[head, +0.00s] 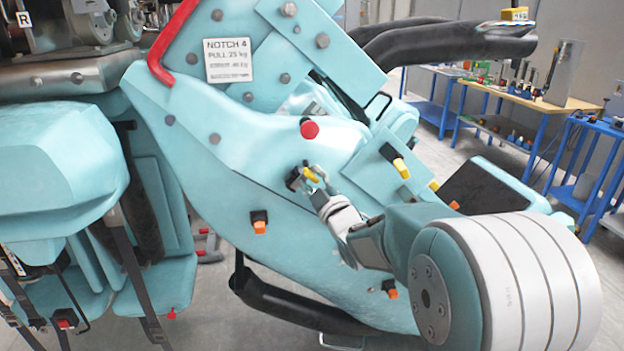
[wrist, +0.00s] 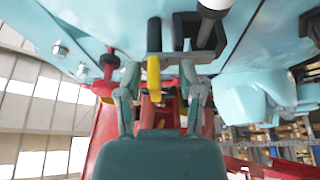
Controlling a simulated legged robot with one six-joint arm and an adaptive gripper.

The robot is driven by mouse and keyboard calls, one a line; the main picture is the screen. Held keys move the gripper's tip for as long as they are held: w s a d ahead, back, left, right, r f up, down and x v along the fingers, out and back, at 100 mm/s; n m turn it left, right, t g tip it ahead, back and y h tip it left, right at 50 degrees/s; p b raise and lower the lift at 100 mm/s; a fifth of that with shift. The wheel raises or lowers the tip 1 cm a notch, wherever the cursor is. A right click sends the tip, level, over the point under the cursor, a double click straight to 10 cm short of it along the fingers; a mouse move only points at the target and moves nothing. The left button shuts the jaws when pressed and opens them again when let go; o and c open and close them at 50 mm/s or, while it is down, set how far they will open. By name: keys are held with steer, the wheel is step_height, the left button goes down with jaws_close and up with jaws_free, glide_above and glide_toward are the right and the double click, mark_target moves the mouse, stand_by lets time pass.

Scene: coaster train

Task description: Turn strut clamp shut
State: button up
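A small clamp with a yellow handle (head: 311,175) and dark base sits on the pale teal coaster body, which looks like the strut clamp, though no label confirms it. My gripper (head: 316,184) is right at it in the head view and partly hides it. In the wrist view the yellow handle (wrist: 153,80) hangs down from a black mount between the two fingers of my gripper (wrist: 161,85), nearer the left finger. The fingers are spread, with visible gaps on both sides of the handle. Contact with the handle does not show.
A red knob (head: 309,129) lies just above my gripper. Another yellow-tipped black clamp (head: 395,160) and an orange-tipped one (head: 259,222) are on the same body. A black bracket with a rod (wrist: 200,35) is close to the right finger. Blue workbenches (head: 530,110) stand behind.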

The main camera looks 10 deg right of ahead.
steer(key=v, duration=1.2)
steer(key=shift+f, duration=0.15)
steer(key=shift+w, duration=0.1)
steer(key=s+f+m+g+h, duration=0.2)
steer(key=s+m+g, duration=0.4)
steer(key=s, duration=0.6)
steer(key=s+a+f+m+g+h, duration=0.1)
steer(key=s+f+m+g+h, duration=0.2)
steer(key=s+m+g, duration=0.4)
steer(key=s+g+h, duration=0.1)
steer(key=s, duration=0.5)
steer(key=shift+f, duration=0.15)
